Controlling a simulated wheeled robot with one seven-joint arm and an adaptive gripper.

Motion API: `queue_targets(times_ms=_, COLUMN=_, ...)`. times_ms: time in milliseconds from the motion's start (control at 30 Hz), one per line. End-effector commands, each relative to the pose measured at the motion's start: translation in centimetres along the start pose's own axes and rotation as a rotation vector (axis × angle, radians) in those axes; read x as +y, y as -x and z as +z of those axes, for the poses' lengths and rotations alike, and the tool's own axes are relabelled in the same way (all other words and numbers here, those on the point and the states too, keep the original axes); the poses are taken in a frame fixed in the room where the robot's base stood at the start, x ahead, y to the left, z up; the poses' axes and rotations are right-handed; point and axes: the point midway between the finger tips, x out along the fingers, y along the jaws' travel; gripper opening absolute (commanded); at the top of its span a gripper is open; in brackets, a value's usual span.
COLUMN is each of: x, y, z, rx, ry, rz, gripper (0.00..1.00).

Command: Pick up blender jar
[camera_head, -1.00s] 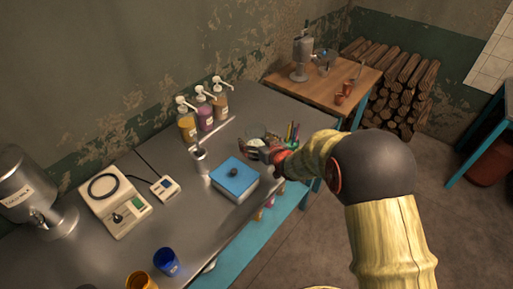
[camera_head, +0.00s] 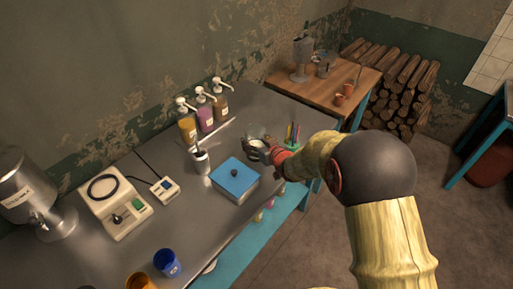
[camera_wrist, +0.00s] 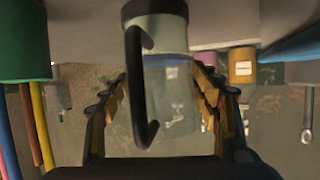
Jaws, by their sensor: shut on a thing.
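The blender jar is a clear vessel with a black collar and a black curved handle. In the wrist view the jar (camera_wrist: 176,105) stands between my gripper's two ribbed fingers (camera_wrist: 157,85), with the handle towards the camera. In the head view the jar (camera_head: 256,132) is small and partly hidden by my gripper (camera_head: 259,147), at the right end of the steel counter. My gripper is shut on the jar. Whether the jar's base touches the counter cannot be told.
A blue-lidded box (camera_head: 234,179) sits just left of my gripper. A holder of coloured pens (camera_head: 293,134) is close on the right. A wooden table (camera_head: 315,88) holds a metal dispenser (camera_head: 302,58).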

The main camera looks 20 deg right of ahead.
Motion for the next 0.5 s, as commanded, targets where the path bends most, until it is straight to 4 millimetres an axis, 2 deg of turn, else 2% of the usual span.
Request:
queue_targets(times_ms=133, x=0.01, y=-0.01, z=-0.11, rx=0.002, ry=0.000, rz=0.000, gripper=0.26)
queue_targets(times_ms=500, x=-0.02, y=0.27, z=-0.75, rx=0.002, ry=0.000, rz=0.000, gripper=0.25)
